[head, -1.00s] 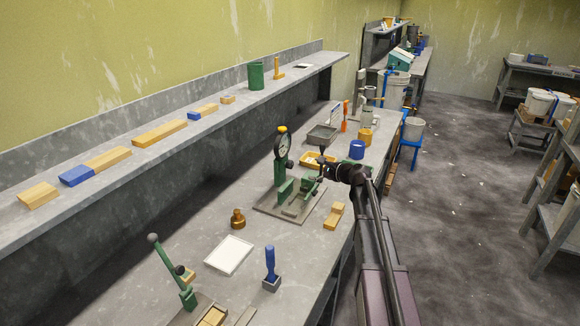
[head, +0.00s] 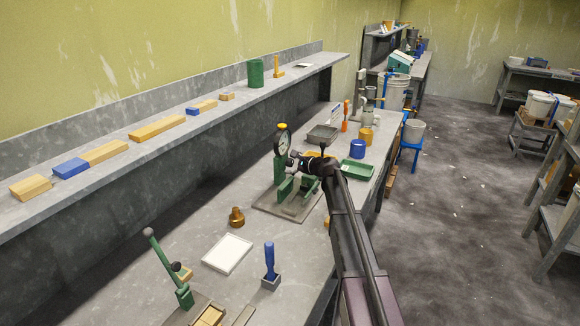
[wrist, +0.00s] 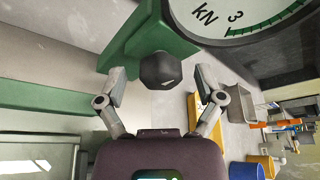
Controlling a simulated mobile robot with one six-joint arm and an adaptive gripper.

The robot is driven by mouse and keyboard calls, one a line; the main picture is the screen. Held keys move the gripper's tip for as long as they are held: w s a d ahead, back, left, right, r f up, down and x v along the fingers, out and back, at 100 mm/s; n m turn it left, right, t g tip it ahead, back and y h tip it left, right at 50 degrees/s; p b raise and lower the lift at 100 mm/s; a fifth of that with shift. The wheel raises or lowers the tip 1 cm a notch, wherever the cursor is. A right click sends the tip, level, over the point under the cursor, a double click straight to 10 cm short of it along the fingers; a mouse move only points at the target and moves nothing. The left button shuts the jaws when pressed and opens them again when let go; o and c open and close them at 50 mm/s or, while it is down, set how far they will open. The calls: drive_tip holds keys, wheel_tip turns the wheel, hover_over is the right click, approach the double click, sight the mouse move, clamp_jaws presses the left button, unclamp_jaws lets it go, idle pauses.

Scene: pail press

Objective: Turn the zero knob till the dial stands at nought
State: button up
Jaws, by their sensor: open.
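The round dial (head: 284,141) stands on a green press frame (head: 280,172) on the bench, with a yellow piece on top. In the wrist view the dial's white face (wrist: 225,18) fills the upper right, showing "3", "kN" and part of a green band; no needle shows there. A dark faceted knob (wrist: 160,71) with a small white mark sticks out from the green frame below the dial. My gripper (wrist: 160,75) is open, one finger on each side of the knob, with gaps to it. In the head view my gripper (head: 293,160) is beside the frame, below the dial.
A green tray (head: 357,170), a blue cup (head: 357,149) and a grey tray (head: 322,134) stand beyond the press. A brass weight (head: 236,217), a white tray (head: 228,253) and a blue-handled tool (head: 270,263) stand nearer. The bench between them is bare.

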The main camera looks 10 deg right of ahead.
drive_tip(key=shift+w+a+f, duration=0.15)
drive_tip(key=shift+w+a, duration=0.2)
drive_tip(key=shift+c, duration=0.2)
drive_tip(key=c, duration=1.1)
drive_tip(key=shift+n+b, duration=0.3)
drive_tip(key=shift+f+n+t+b, duration=0.1)
drive_tip(key=shift+n+t+b, duration=0.7)
drive_tip(key=shift+n, duration=0.3)
drive_tip(key=shift+n+t+b, duration=0.4)
drive_tip(key=shift+n+b, duration=0.1)
drive_tip(key=shift+n, duration=0.3)
